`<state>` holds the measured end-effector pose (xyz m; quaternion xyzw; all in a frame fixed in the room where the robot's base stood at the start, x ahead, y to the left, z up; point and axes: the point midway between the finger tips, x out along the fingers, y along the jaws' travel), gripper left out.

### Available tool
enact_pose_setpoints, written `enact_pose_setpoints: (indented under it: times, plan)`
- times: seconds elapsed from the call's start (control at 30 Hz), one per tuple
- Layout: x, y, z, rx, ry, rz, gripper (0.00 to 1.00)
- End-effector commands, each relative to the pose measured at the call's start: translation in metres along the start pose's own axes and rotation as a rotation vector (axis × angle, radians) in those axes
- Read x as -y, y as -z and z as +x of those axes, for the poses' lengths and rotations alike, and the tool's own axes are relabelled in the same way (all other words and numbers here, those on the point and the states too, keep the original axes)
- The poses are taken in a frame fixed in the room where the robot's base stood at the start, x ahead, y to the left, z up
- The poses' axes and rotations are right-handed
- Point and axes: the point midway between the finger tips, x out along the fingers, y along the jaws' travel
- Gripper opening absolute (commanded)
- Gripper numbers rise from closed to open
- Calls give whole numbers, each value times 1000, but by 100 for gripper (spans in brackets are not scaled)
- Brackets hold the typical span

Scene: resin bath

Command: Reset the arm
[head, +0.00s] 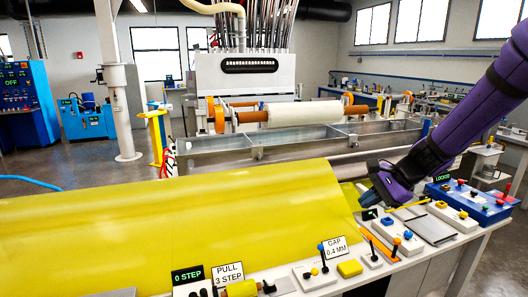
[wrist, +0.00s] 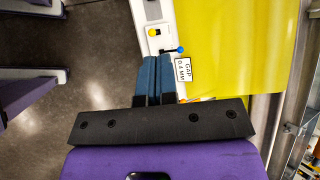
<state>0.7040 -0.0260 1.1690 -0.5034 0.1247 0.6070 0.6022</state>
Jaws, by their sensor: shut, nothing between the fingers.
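My arm reaches in from the right in the head view, purple with a dark wrist. My gripper (head: 374,196) hangs low at the right end of the yellow sheet, above the white control bench. In the wrist view my gripper (wrist: 154,62) shows its two blue fingers side by side, shut and empty. They point toward the bench edge, close to a blue-knobbed lever (wrist: 181,50) and the "GAP 0.4 MM" sign (wrist: 183,69). I cannot tell whether the fingertips touch anything.
The yellow sheet (head: 150,230) fills the left and middle. The bench holds a lever (head: 322,250), a yellow button (head: 349,268), a "PULL 3 STEP" sign (head: 228,275) and a blue "LOCKED" box (head: 470,200). A metal bath (head: 260,148) lies behind. Open floor shows beside the bench in the wrist view.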

Motion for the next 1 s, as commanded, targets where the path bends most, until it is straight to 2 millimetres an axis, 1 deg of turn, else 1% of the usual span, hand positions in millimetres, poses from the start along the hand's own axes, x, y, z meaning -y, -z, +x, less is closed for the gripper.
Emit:
enact_pose_setpoints:
  times: [0.03,0.2,0.37,0.5,0.7,0.9,1.0]
  plan:
    - [-3,-14,-11,-21,-16,-66,0]
    - [-20,-51,-43,-89,-85,-282,0]
    - [-41,-82,-73,-156,-150,-477,0]
    - [-62,-105,-98,-220,-205,-637,0]
    - [-96,-133,-133,-314,-285,-852,0]
    - [-132,-152,-166,-416,-362,-1050,0]
    - [-149,-157,-180,-465,-397,-1133,0]
